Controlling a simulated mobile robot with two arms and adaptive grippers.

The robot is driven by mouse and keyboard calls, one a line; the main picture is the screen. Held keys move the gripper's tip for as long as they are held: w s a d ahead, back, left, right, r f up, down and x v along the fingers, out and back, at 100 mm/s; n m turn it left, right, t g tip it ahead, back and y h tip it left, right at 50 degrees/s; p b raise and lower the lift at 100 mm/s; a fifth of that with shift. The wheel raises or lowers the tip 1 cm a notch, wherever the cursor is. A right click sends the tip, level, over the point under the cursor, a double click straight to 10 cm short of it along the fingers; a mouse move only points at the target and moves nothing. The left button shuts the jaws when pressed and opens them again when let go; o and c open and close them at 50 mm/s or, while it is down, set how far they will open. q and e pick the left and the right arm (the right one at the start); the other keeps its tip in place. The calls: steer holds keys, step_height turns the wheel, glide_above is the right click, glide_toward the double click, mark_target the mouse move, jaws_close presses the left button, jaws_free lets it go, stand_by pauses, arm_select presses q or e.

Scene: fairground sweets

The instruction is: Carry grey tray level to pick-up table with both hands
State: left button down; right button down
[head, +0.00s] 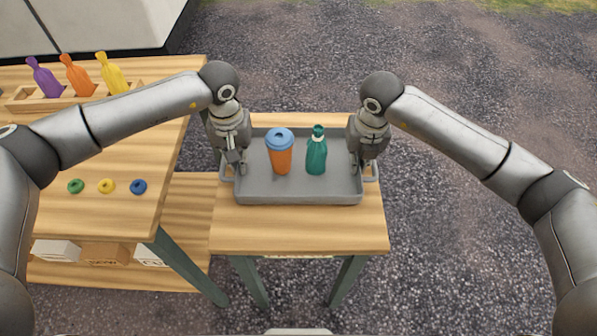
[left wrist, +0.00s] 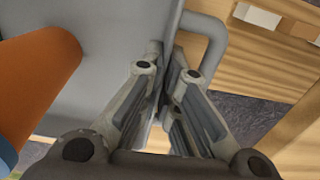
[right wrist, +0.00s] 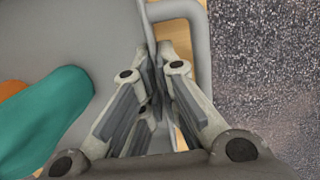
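The grey tray (head: 300,190) is level over a small wooden table (head: 300,235); I cannot tell whether it touches the top. On it stand an orange cup with a blue lid (head: 281,155) and a teal bottle (head: 316,155), both upright. My left gripper (head: 237,168) is at the tray's left end, its fingers closed on the rim beside the handle (left wrist: 218,42). My right gripper (head: 358,165) is closed on the right rim beside the other handle (right wrist: 205,60). The fingertips are partly hidden in the head view. No other table that could be the pick-up table shows clearly.
A wooden counter (head: 100,215) stands at the left, with a rack (head: 75,95) of purple, orange and yellow bottles and green, yellow and blue rings (head: 138,187). A lower shelf (head: 185,240) adjoins the small table. Gravel ground (head: 450,100) is open behind and to the right.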

arm_select(q)
steer(key=shift+f, duration=0.35)
arm_select(e)
steer(key=shift+f, duration=0.3)
arm_select(q)
steer(key=c, duration=1.6)
jaws_free()
steer(key=shift+r, duration=0.1)
steer(key=shift+c, duration=0.2)
arm_select(e)
steer(key=c, duration=1.6)
jaws_free()
steer(key=shift+c, duration=0.2)
arm_select(q)
step_height(320, 180, up, 8)
steer(key=shift+f, duration=0.1)
arm_select(e)
steer(key=shift+r, duration=0.25)
step_height(320, 180, up, 12)
steer(key=s, duration=0.1)
steer(key=shift+s+f, duration=0.2)
steer(key=shift+s, duration=0.05)
arm_select(q)
steer(key=shift+s+d, duration=0.1)
arm_select(e)
steer(key=shift+f, duration=0.1)
